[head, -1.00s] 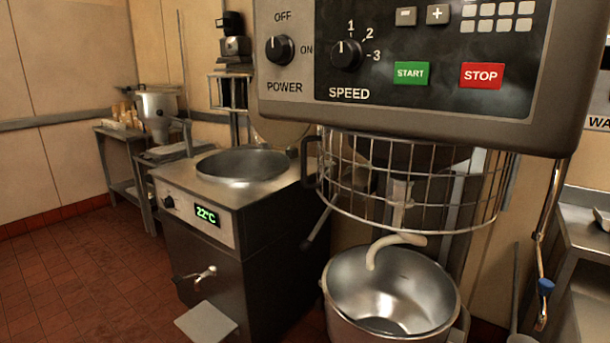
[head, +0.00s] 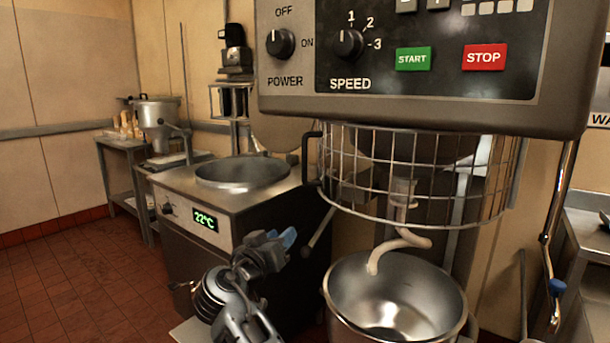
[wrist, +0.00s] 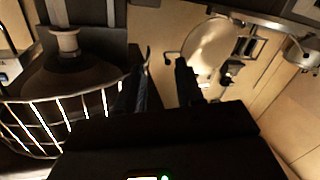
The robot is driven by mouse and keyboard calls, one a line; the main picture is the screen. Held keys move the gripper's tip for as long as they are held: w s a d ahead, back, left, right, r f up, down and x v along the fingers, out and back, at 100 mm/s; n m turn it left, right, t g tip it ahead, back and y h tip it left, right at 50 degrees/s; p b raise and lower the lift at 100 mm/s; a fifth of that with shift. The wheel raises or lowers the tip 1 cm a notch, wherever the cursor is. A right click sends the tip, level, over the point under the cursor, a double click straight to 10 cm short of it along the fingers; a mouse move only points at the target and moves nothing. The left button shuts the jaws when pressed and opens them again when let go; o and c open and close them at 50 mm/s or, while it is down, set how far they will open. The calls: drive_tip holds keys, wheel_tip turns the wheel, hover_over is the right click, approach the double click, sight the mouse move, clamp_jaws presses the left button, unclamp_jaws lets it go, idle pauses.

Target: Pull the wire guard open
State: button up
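The wire guard (head: 412,190) is a curved metal cage under the mixer head, around the upper part of the dough hook (head: 405,238). A black upright handle (head: 305,158) stands at its left end. In the wrist view the guard (wrist: 50,120) shows at the left, beside one finger. My gripper (head: 282,240), with blue fingertips, is below and left of the handle in the head view and appears apart from it. In the wrist view my gripper (wrist: 163,70) has its two dark fingers spread, with nothing visibly held between them.
The steel mixer bowl (head: 365,290) is below the guard, right of my gripper. A kettle unit (head: 205,240) with a 22°C display stands behind my arm. The mixer control panel (head: 420,55) overhangs the guard. Tiled floor (head: 75,270) is clear at the left.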

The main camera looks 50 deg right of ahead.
sight(305, 178)
wheel_tip(305, 178, up, 16)
drive_tip(key=w+d+m+g+h+b, duration=0.1)
drive_tip(key=m+g+b, duration=0.1)
drive_tip(key=m+g, duration=0.65)
drive_tip(key=shift+m, duration=0.35)
drive_tip(key=shift+s+d+f+p, duration=0.1)
drive_tip(key=shift+s+d+p, duration=0.2)
drive_tip(key=shift+d, duration=0.95)
drive_tip(key=shift+s+d+p, duration=0.1)
drive_tip(key=shift+d+p, duration=0.35)
drive_tip(key=shift+d, duration=0.85)
drive_tip(key=shift+s+d+f+p, duration=0.1)
drive_tip(key=shift+s+d+p, duration=0.2)
drive_tip(key=shift+d, duration=0.95)
drive_tip(key=shift+w, duration=0.1)
clamp_jaws()
